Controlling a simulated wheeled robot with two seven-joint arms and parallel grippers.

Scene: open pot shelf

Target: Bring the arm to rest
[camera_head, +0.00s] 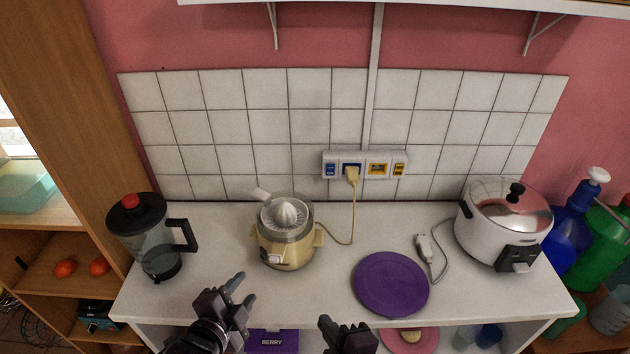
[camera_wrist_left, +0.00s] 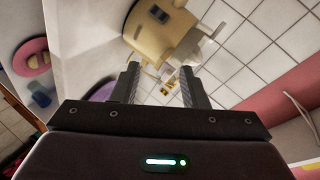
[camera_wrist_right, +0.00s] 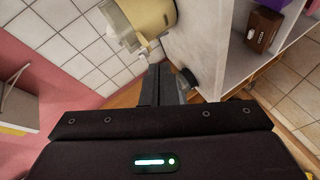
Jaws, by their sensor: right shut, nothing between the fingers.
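My left gripper (camera_head: 240,291) is over the front edge of the white counter, below and left of the cream citrus juicer. In the left wrist view its two fingers (camera_wrist_left: 158,85) stand apart with nothing between them. My right gripper (camera_head: 326,321) is at the bottom centre of the head view, in front of the counter edge. In the right wrist view its fingers (camera_wrist_right: 159,82) are together and empty. Both grippers are apart from the objects on the counter.
The white counter (camera_head: 215,225) bears a blender jug (camera_head: 156,240), the juicer (camera_head: 284,250) plugged into a socket strip (camera_head: 365,164), a purple plate (camera_head: 391,284) and a rice cooker (camera_head: 485,230). A purple berry box (camera_head: 272,341) sits on the shelf below.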

